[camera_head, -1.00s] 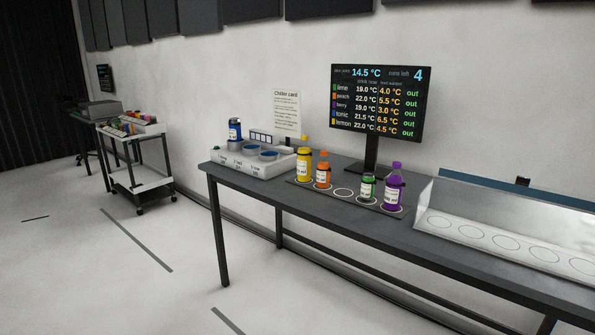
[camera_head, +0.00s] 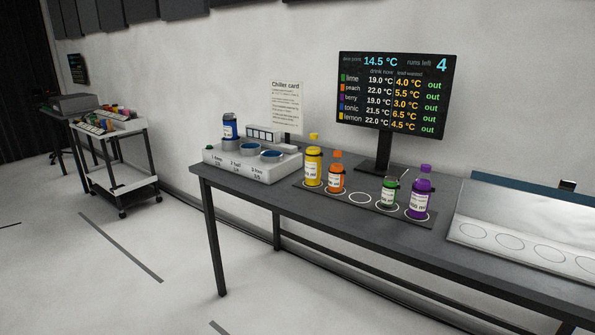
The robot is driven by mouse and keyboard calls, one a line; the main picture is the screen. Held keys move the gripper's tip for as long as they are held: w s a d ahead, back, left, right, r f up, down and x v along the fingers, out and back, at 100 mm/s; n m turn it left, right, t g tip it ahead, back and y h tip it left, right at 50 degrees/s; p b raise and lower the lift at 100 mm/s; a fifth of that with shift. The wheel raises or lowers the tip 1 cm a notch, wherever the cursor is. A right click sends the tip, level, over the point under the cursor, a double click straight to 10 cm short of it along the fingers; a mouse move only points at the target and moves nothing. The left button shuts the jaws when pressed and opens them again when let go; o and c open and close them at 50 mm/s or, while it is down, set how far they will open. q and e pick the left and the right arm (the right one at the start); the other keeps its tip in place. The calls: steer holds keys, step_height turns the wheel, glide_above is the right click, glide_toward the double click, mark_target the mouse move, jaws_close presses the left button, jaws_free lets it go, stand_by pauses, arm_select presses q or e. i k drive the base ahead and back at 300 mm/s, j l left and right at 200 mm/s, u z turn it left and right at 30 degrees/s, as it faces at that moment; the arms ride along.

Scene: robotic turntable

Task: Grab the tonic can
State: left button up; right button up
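A blue can with a white label (camera_head: 230,127), which looks like the tonic can, stands upright in the left well of the white chiller unit (camera_head: 262,172) at the left end of the dark table. Its lower part is hidden in the well. The two other chiller wells show blue and hold no drink. Neither of my grippers shows in the head view.
A monitor (camera_head: 393,95) stands behind. A tray (camera_head: 500,240) is right; a cart (camera_head: 122,190) stands far left. Floor ahead is clear.

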mark_target(229, 121)
steer(key=i+j, duration=0.6)
steer(key=j, duration=0.15)
steer(key=i+j, duration=0.6)
steer(key=j, duration=0.2)
steer(key=i+j+u, duration=0.1)
steer(key=i+j, duration=0.5)
steer(key=j, duration=0.15)
